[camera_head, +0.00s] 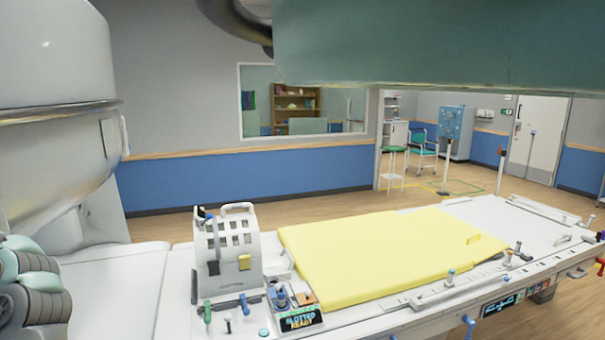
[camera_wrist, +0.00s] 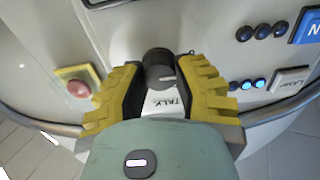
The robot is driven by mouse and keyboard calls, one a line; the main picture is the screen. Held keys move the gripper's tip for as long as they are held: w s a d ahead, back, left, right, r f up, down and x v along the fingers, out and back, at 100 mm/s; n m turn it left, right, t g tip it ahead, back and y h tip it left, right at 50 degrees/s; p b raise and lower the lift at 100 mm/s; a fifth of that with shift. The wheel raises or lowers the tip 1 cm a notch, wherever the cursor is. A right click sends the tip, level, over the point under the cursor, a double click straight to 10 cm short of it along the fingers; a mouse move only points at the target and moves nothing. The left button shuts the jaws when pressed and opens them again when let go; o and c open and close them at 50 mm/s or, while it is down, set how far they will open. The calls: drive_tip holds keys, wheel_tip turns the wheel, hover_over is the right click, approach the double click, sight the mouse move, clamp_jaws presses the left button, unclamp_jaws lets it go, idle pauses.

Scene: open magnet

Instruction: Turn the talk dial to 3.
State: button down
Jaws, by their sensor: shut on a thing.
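The talk dial (camera_wrist: 157,65) is a dark round knob on a pale panel in the wrist view, with the label TALK (camera_wrist: 166,102) upside down just below it. A short pale mark shows on the dial's lower right side. My gripper (camera_wrist: 159,72) has its two yellow ridged fingers on either side of the dial and is shut on it. I cannot read any numbers around the dial. The dial and the gripper cannot be made out in the head view.
In the wrist view, a red button on a yellow base (camera_wrist: 77,87) sits to the left. Dark round buttons (camera_wrist: 262,31), small indicators with blue lights (camera_wrist: 260,83) and a LAMP button (camera_wrist: 291,80) are to the right. The head view shows a yellow-topped table (camera_head: 370,255).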

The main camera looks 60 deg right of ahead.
drive_tip(key=m, duration=2.1)
drive_tip(key=shift+d+f+p, duration=0.15)
drive_tip(key=shift+f+p, duration=0.1)
drive_tip(key=shift+p, duration=0.1)
drive_tip(key=shift+m, duration=0.3)
drive_tip(key=c, duration=0.7)
unclamp_jaws()
drive_tip(key=shift+w, duration=0.1)
drive_tip(key=shift+o, duration=0.2)
drive_tip(key=v, duration=0.7)
drive_tip(key=shift+s, duration=0.25)
drive_tip(key=shift+d, duration=0.1)
